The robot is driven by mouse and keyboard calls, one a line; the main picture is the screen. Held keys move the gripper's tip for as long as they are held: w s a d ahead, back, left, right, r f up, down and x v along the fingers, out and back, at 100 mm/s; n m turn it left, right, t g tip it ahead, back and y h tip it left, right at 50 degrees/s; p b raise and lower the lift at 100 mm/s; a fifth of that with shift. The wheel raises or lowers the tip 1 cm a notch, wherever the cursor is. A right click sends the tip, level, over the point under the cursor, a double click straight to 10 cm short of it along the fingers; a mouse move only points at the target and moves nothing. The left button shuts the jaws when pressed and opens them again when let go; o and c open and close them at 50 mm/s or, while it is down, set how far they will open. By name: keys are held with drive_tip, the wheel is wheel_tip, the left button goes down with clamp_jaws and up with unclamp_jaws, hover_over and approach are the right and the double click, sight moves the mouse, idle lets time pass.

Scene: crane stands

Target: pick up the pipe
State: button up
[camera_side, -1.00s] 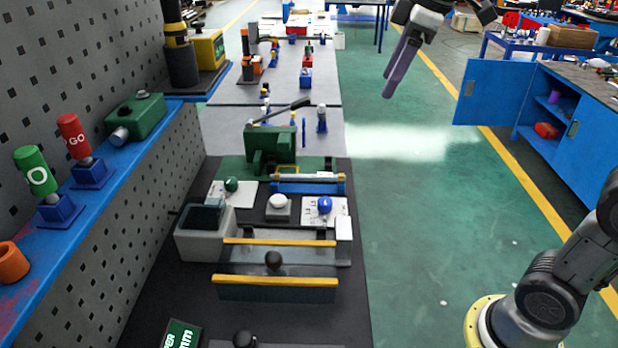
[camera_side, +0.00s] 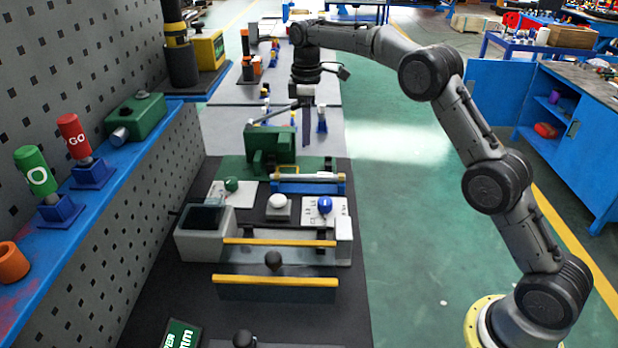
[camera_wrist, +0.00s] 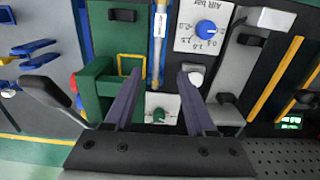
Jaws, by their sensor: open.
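What looks like the pipe, a thin pale tube (camera_side: 308,177), lies level on a blue holder (camera_side: 308,188) in front of the green machine. My gripper (camera_side: 306,144) hangs pointing down beyond the pipe, above the green machine's far side, apart from the pipe. In the wrist view my gripper (camera_wrist: 159,74) is open and empty, its two purple fingers either side of the pipe's line.
The green machine (camera_side: 268,150) with its grey lever (camera_side: 280,110) stands close to my gripper. A white knob (camera_side: 278,201), a blue dial (camera_side: 325,205) and a grey box (camera_side: 205,232) are nearer. The green floor (camera_side: 410,230) to the right is clear.

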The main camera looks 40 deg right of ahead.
hover_over(309, 175)
drive_tip(key=f, duration=0.7)
drive_tip(key=shift+a+f, duration=0.25)
drive_tip(key=shift+f, duration=0.05)
drive_tip(key=shift+d+f, duration=0.15)
drive_tip(key=shift+f, duration=1.2)
drive_tip(key=shift+d+f, duration=0.15)
drive_tip(key=shift+f, duration=1.15)
clamp_jaws()
